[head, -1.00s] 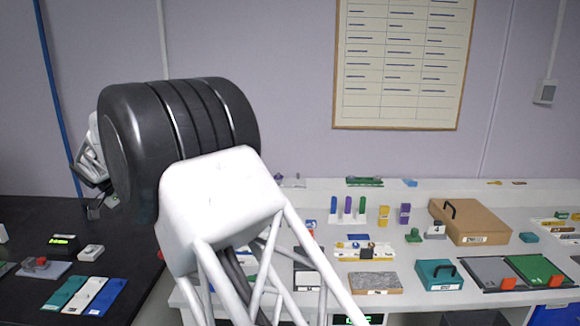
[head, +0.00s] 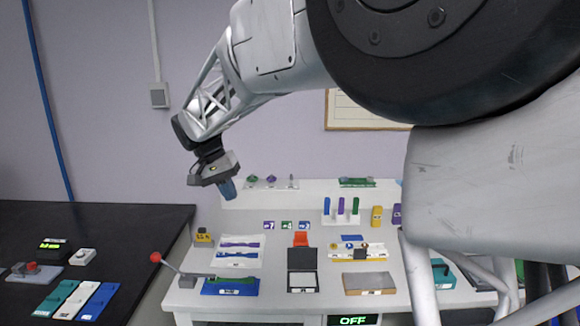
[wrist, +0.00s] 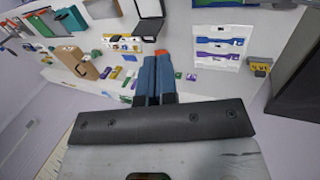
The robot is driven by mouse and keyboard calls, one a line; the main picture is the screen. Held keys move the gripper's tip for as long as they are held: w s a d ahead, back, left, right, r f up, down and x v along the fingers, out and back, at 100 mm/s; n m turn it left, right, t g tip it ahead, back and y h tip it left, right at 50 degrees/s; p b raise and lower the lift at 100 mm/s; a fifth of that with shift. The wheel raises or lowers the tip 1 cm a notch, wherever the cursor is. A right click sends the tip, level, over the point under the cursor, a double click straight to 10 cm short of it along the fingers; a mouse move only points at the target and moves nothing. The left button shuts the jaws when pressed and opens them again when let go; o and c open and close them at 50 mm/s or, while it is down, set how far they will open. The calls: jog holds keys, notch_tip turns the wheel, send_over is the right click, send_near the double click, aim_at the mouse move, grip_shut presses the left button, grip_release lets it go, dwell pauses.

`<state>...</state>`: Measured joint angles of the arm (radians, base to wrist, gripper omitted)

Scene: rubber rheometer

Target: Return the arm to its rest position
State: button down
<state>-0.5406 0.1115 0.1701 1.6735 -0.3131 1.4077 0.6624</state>
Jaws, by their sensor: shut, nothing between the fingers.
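My gripper (head: 228,189) hangs in the air above the back left part of the white bench (head: 265,232) in the head view, pointing down. In the wrist view its two blue fingers (wrist: 157,76) are together, with nothing between them. My arm crosses the upper part of the head view, with a large dark joint at the top right. It hides part of the wall chart and the right side of the bench.
A lever with a red knob (head: 156,257) rises at the bench's left edge. A black open-lidded box (head: 302,270), a grey block (head: 368,283) and upright coloured pieces (head: 341,207) stand on the bench. A dark table (head: 100,225) is at left. Air around my gripper is clear.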

jog(key=s+d+y, duration=0.1)
jog(key=s+d, duration=0.7)
jog(key=d, duration=0.3)
jog(key=s+d+y, duration=0.1)
jog(key=s+d, duration=0.7)
jog(key=d, duration=0.3)
jog(key=s+d+f+t, duration=0.1)
jog(key=s+d+f, duration=0.1)
jog(key=s+d, duration=0.2)
jog(key=s+d+f+t+y, duration=0.1)
jog(key=s+d+f, duration=0.2)
jog(key=s, duration=0.6)
jog(key=s+d+f+y, duration=0.1)
jog(key=s+d+f, duration=0.1)
jog(key=s+d, duration=0.2)
jog(key=s, duration=0.3)
jog(key=shift+s+d+f+t, duration=0.35)
jog(key=shift+d+f+t, duration=0.05)
